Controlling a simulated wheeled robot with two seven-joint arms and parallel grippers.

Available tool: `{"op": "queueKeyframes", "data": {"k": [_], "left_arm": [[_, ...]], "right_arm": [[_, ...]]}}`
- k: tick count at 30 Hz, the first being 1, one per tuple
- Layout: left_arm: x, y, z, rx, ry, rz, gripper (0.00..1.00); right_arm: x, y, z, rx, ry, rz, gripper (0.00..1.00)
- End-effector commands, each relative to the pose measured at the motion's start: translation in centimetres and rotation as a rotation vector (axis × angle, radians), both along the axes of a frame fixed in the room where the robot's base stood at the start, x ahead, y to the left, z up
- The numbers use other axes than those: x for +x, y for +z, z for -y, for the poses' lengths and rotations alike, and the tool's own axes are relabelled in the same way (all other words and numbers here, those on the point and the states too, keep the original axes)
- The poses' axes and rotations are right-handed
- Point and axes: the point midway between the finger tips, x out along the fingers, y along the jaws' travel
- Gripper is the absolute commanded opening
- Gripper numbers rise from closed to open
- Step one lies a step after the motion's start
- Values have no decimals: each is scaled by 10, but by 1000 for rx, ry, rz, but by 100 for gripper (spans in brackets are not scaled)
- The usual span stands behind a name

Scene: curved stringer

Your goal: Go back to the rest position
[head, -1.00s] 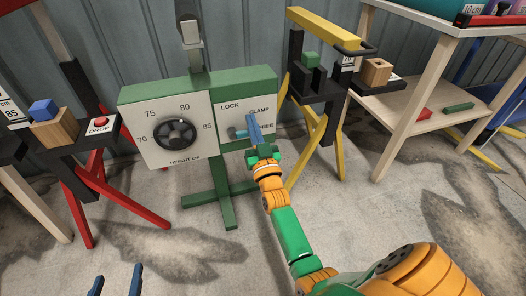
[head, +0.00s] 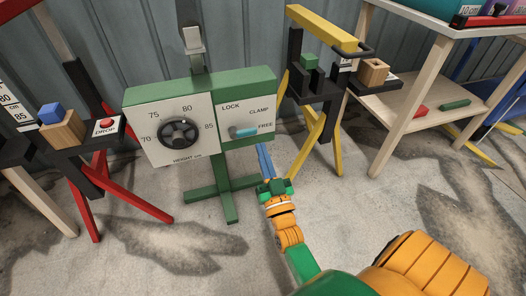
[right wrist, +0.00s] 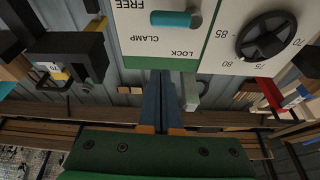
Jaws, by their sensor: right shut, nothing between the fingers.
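My right gripper (head: 265,158) is shut and empty, its blue fingers pointing up just below the green-framed panel (head: 162,147). The teal lever (head: 243,132) on the panel lies level, its tip beside the word FREE, and stands clear of the fingers. In the right wrist view the shut fingers (right wrist: 170,102) are side by side, with the panel upside down beyond them and the lever (right wrist: 171,19) at the top. My left gripper is out of view.
A black dial (head: 178,134) sits on the panel. A red DROP button (head: 106,123) and a blue cube (head: 50,113) on a wooden block stand left. A yellow stand (head: 322,28) and a wooden shelf (head: 410,100) stand right. The floor in front is open.

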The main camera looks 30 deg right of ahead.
Motion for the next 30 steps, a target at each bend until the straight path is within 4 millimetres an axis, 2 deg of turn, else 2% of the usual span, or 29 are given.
{"op": "queueKeyframes", "data": {"k": [14, 16, 17, 20, 22, 24, 27, 30], "left_arm": [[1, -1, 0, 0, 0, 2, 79], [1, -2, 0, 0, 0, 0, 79], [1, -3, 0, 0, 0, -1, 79], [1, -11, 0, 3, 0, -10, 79], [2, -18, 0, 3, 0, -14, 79], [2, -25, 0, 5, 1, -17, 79], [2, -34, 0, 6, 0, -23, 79], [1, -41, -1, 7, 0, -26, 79]], "right_arm": [[-2, -1, -1, 0, 1, 0, 0], [1, -8, -3, 5, 18, -45, 0], [3, -16, -7, 11, 35, -95, 0], [3, -67, -29, 39, 136, -393, 0], [-15, -112, -49, 56, 208, -652, 0], [-42, -149, -65, 66, 263, -884, 0], [-92, -188, -81, 66, 316, -1175, 0], [-145, -211, -89, 56, 350, -1428, 0]]}}
